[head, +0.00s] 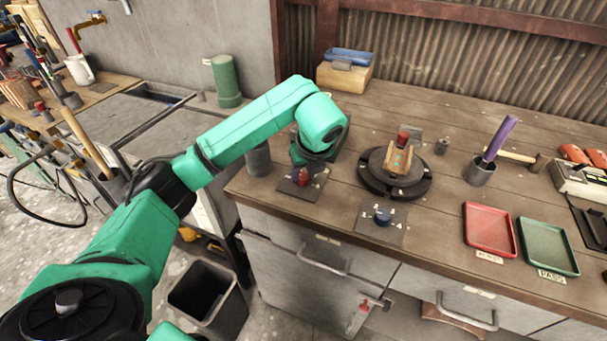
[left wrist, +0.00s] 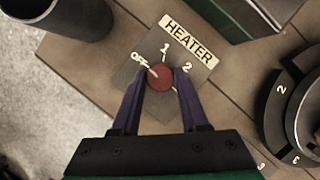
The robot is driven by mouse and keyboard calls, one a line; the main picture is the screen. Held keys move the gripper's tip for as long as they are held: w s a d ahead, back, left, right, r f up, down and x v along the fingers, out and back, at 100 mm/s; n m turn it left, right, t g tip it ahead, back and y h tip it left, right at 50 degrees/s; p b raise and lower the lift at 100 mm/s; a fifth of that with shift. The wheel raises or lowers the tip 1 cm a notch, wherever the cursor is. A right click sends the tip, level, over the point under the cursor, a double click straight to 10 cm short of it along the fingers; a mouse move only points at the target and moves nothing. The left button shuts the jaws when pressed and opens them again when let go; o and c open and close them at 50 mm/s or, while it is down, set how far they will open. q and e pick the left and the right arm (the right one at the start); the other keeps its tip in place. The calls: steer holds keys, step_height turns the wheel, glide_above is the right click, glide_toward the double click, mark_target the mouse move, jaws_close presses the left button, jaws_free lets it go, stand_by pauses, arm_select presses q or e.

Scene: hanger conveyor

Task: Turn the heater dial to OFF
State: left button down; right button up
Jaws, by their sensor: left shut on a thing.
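The heater dial is a round red knob (left wrist: 160,77) on a grey plate labelled HEATER (left wrist: 188,40), with OFF at its upper left, 1 above and 2 at its upper right. My left gripper (left wrist: 160,84) has its two purple fingers on either side of the knob, shut on it. A short white mark shows at the knob's upper-left edge, on the OFF side; I cannot tell surely whether it is the pointer. In the head view the red knob (head: 303,177) shows at the bench's left front, under my left gripper (head: 306,168). My right gripper is out of view.
A round numbered turntable (head: 370,181) stands right of the heater plate. A grey cylinder (head: 258,159) stands close on the left. Red (head: 490,256) and green (head: 548,270) trays lie farther right.

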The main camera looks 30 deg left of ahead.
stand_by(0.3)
arm_select(q)
steer(key=shift+c, duration=2.1)
jaws_free()
steer(key=v, duration=0.2)
steer(key=shift+d+r+b, duration=0.1)
steer(key=shift+r+b, duration=0.2)
steer(key=shift+r, duration=0.05)
steer(key=p+v, duration=0.3)
steer(key=v, duration=0.9)
steer(key=shift+p, duration=0.3)
